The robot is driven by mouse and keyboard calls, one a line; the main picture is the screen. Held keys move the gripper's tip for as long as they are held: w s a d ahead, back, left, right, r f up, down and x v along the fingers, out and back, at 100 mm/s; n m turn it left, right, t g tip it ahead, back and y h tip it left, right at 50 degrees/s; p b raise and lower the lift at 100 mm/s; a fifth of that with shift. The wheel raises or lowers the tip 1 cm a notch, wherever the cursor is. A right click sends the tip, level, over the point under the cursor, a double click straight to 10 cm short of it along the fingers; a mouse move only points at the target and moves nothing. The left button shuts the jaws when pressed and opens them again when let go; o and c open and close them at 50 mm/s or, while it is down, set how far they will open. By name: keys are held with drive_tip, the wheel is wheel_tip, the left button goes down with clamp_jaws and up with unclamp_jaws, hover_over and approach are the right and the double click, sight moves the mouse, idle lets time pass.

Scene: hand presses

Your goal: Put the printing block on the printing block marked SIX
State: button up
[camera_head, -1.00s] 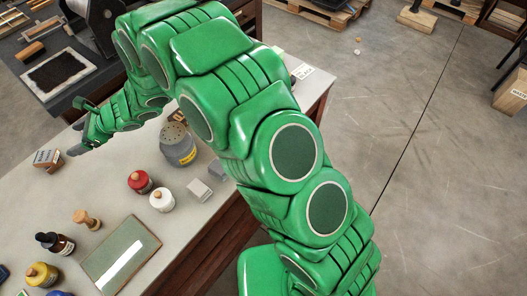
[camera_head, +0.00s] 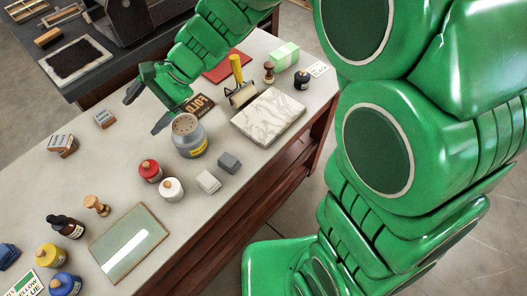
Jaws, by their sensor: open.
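A small wooden printing block (camera_head: 62,145) with lettering on its pale face sits near the left side of the light table. A second small lettered block (camera_head: 104,119) lies behind it to the right. The lettering on both is too small to read, so I cannot tell which is marked SIX. My gripper (camera_head: 148,107) is open and empty, to the right of the second block and apart from it. Its fingers are spread above the table, left of the grey shaker tin.
A marbled slab (camera_head: 268,117) lies at right, a glass plate (camera_head: 128,243) in front.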

drive_tip(key=s+d+n+h, duration=0.2)
drive_tip(key=s+d, duration=0.4)
drive_tip(key=d, duration=0.6)
drive_tip(key=s+d+r+n+t+h, duration=0.1)
drive_tip(key=s+d+h, duration=0.3)
drive_tip(key=d, duration=0.9)
drive_tip(key=s+d+r+n+h, duration=0.1)
drive_tip(key=s+d+n+h, duration=0.2)
drive_tip(key=s+d, duration=0.5)
drive_tip(key=d, duration=0.5)
drive_tip(key=shift+t+h, duration=0.4)
